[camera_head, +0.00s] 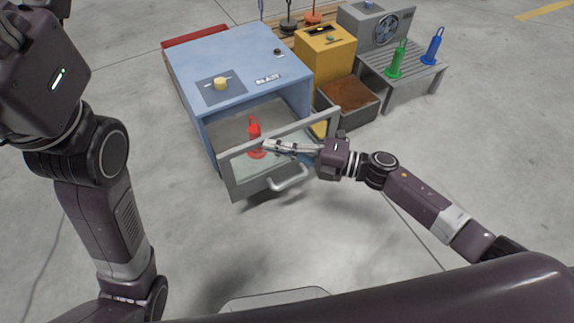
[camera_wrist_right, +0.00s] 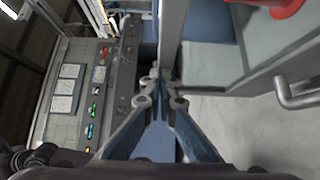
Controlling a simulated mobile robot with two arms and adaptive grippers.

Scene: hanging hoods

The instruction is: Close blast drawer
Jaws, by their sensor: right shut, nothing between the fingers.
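A red object (camera_head: 254,130) stands inside the drawer. It shows partly in the right wrist view (camera_wrist_right: 288,8). My right gripper (camera_head: 268,146) is shut and empty, reaching across the drawer front's upper right part, away from the handle. Whether it touches the frame I cannot tell. My left arm is at the left, its fingers outside the picture.
A yellow unit (camera_head: 325,55) and an open box with brown contents (camera_head: 347,95) stand right of the cabinet. A grey slatted table (camera_head: 402,72) holds a green (camera_head: 397,60) and a blue object (camera_head: 433,46). The floor in front of the drawer is clear.

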